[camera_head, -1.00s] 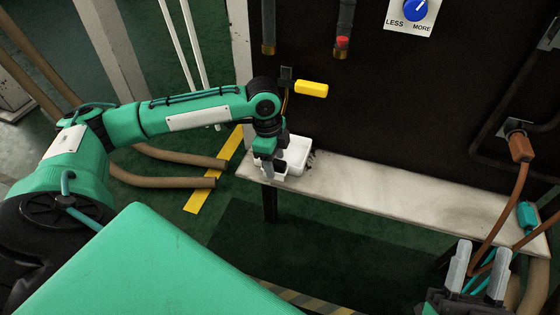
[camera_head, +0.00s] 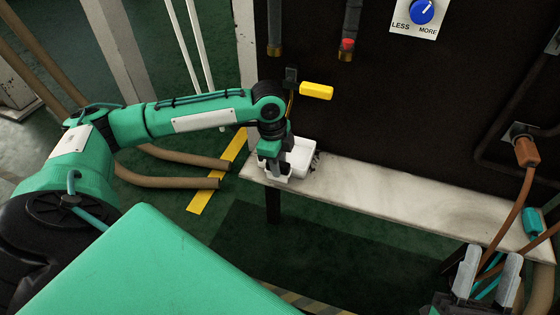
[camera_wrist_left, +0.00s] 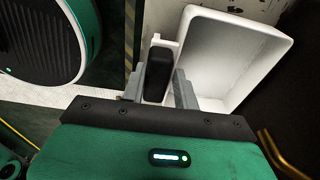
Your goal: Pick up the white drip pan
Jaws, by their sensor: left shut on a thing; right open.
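The white drip pan (camera_head: 300,157) is a shallow rectangular tray at the left end of the pale shelf. In the left wrist view the pan (camera_wrist_left: 235,50) shows its hollow inside, with a black grip (camera_wrist_left: 158,74) on its near side. My left gripper (camera_head: 271,170) is at the pan's left side. In the left wrist view the left gripper's fingers (camera_wrist_left: 158,90) stand on both sides of the black grip, shut on it. The pan's underside is hidden, so I cannot tell if it touches the shelf. My right gripper (camera_head: 483,275) is open and empty at the lower right.
The pale shelf (camera_head: 400,198) is bare along its middle. A dark panel (camera_head: 420,110) rises behind it. A yellow handle (camera_head: 316,91) and two hanging pipes (camera_head: 348,30) are above the pan. Brown hoses (camera_head: 175,182) lie at left; a teal item (camera_head: 532,221) and cables are at right.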

